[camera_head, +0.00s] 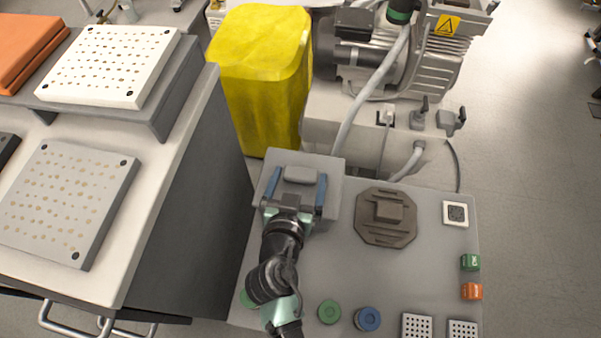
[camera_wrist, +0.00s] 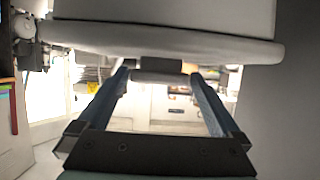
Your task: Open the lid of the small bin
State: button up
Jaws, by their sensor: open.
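The small bin is a grey box with a flat square lid (camera_head: 330,168) and a raised block-like handle (camera_head: 300,175) on top. It stands at the back left of the grey bench top. My gripper (camera_head: 298,181) is open, with its blue fingers on either side of the handle, over the lid. In the wrist view the lid's pale rim (camera_wrist: 160,42) runs across the top. The handle (camera_wrist: 161,77) shows between the two fingertips (camera_wrist: 160,72). I cannot tell whether the fingers touch it. The lid looks shut; the bin's lower body is mostly hidden in the head view.
A brown octagonal piece (camera_head: 388,217) sits right of the bin. A yellow bin (camera_head: 262,75) and a compressor (camera_head: 420,55) stand behind. Green and blue round knobs (camera_head: 367,319) lie near the front. A worktable (camera_head: 150,225) with perforated plates is at left.

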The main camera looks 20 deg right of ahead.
jog(key=shift+x, duration=0.95)
grip_shut()
